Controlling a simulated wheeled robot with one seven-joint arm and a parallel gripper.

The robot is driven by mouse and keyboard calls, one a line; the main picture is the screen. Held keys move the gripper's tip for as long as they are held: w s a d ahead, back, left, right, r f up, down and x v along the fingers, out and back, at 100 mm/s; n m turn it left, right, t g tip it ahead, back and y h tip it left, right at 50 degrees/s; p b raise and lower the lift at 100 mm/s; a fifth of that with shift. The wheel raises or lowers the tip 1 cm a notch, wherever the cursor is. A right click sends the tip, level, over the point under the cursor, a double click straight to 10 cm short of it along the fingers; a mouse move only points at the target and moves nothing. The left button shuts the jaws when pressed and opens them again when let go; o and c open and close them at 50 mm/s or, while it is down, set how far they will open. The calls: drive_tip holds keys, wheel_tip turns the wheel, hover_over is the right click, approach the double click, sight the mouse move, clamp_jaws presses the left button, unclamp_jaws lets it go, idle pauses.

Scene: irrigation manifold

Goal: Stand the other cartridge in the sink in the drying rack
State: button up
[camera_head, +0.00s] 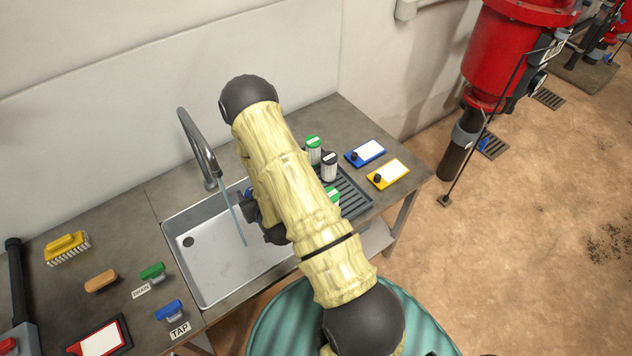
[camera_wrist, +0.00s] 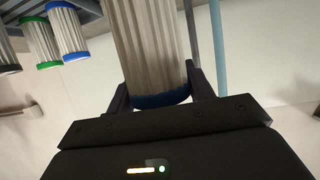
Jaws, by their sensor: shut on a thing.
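My gripper (camera_wrist: 160,96) is shut on a pleated pale cartridge (camera_wrist: 150,45) with a blue end cap; the fingers sit on either side of the cap. In the head view my gripper (camera_head: 262,215) is over the right part of the steel sink (camera_head: 215,265), and my arm hides most of it and the cartridge. The dark slatted drying rack (camera_head: 352,196) is right of the sink, partly behind my arm. A green-capped cartridge (camera_head: 313,150), a dark-capped one (camera_head: 329,166) and another green-topped one (camera_head: 332,196) are at the rack. Several cartridges show upper left in the wrist view (camera_wrist: 68,35).
A tap (camera_head: 200,150) runs a water stream (camera_head: 232,218) into the sink. Blue (camera_head: 366,152) and yellow (camera_head: 388,174) labelled holders lie right of the rack. A brush (camera_head: 67,247), a sponge (camera_head: 101,281), green (camera_head: 152,271) and blue (camera_head: 169,310) handles are on the left counter.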

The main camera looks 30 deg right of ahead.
drive_tip(key=shift+s+d, duration=0.15)
drive_tip(key=w+d+r+n+y+b, duration=0.1)
drive_tip(key=w+d+b, duration=0.1)
drive_tip(key=d+b, duration=0.45)
drive_tip(key=w+d+b, duration=0.3)
drive_tip(key=d+b, duration=0.3)
drive_tip(key=d, duration=0.1)
drive_tip(key=s+d+r+b, duration=0.1)
drive_tip(key=s+d+b, duration=0.3)
drive_tip(key=d, duration=0.4)
drive_tip(key=s+d+b, duration=0.5)
drive_tip(key=d, duration=0.3)
drive_tip(key=shift+s+r+b, duration=0.2)
drive_tip(key=shift+r+b, duration=0.2)
wheel_tip(320, 180, down, 6)
drive_tip(key=b, duration=0.1)
drive_tip(key=shift+f, duration=0.15)
